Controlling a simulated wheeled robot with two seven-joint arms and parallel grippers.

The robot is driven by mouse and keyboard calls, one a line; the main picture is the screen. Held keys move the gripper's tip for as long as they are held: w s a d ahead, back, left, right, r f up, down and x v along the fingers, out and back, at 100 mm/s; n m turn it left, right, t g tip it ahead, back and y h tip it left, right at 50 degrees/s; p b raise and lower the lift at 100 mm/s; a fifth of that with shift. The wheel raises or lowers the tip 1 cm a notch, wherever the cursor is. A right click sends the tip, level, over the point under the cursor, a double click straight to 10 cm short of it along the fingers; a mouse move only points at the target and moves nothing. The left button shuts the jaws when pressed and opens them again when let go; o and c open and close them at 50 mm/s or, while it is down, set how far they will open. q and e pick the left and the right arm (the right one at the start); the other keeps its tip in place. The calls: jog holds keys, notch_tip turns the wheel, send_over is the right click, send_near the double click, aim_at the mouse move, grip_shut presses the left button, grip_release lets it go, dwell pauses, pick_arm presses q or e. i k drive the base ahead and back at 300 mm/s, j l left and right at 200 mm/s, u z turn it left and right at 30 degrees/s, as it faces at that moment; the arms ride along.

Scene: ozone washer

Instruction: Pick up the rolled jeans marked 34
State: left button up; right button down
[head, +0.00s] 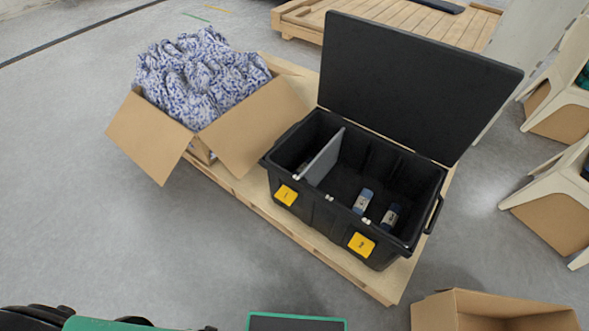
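Two small rolled jeans lie on the floor of the larger, right-hand compartment of an open black bin (318,222). One roll (363,201) is lighter blue with a pale label. The other roll (390,216) is darker blue, also with a pale label, and lies to its right, near the bin's right wall. The labels are too small to read, so I cannot tell which is marked 34. Neither of my grippers shows in the head view.
The bin's black lid (415,85) stands open at the back. A grey divider (323,157) splits the bin. A cardboard box (255,125) heaped with blue-and-white cloth (200,75) shares the wooden pallet (380,285). Another open box (495,312) stands at the lower right.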

aim_at(389, 222)
jog(key=z, duration=1.1)
jog(key=i+j, duration=0.1)
jog(key=j, duration=0.6)
